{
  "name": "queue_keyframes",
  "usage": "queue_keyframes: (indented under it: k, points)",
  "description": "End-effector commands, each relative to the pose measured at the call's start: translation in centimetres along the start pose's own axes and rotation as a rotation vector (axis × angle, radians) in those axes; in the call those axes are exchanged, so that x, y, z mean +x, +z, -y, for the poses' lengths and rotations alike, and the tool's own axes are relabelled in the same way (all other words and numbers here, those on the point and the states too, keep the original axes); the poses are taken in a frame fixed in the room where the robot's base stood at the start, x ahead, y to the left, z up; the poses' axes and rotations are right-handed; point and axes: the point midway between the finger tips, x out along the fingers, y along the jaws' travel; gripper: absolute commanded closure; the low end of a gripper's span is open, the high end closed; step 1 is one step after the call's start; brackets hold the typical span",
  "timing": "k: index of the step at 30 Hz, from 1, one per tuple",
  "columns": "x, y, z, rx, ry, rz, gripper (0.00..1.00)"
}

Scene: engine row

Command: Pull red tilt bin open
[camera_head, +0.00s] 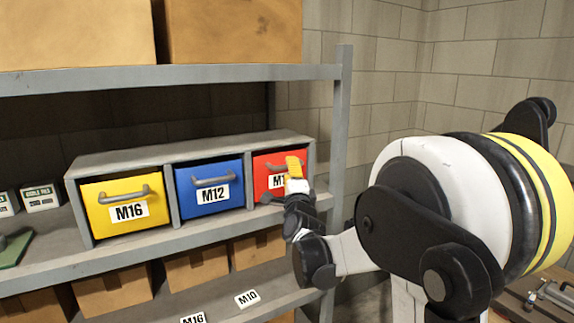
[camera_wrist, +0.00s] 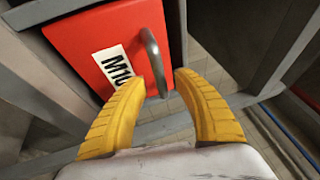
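The red tilt bin (camera_head: 267,162) is the rightmost of three bins in a grey housing on the shelf, and its front looks closed. Its face also fills the upper middle of the wrist view (camera_wrist: 90,40), with a white M10 label and a grey bar handle (camera_wrist: 156,62). My gripper (camera_head: 294,166) is in front of the bin's right part and hides its handle in the head view. In the wrist view my gripper's yellow fingers (camera_wrist: 161,80) are spread apart. The handle's lower end lies between the fingertips; I cannot tell if either touches it.
A yellow M16 bin (camera_head: 112,190) and a blue M12 bin (camera_head: 194,172) stand left of the red one. A shelf upright (camera_head: 340,130) rises close to the right of the red bin. Cardboard boxes (camera_head: 196,268) sit on the shelf below.

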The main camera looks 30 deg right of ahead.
Motion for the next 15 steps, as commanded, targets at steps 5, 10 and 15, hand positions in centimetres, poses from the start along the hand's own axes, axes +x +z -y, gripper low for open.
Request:
queue_keyframes:
  k: [5, 10, 15]
  points:
    - [1.9, 0.0, 0.0, -0.001, 0.0, 0.0, 0.64]
    - [2.2, 0.0, 0.0, -0.001, 0.001, 0.0, 0.64]
    - [2.2, 0.0, 0.0, -0.001, 0.001, 0.0, 0.65]
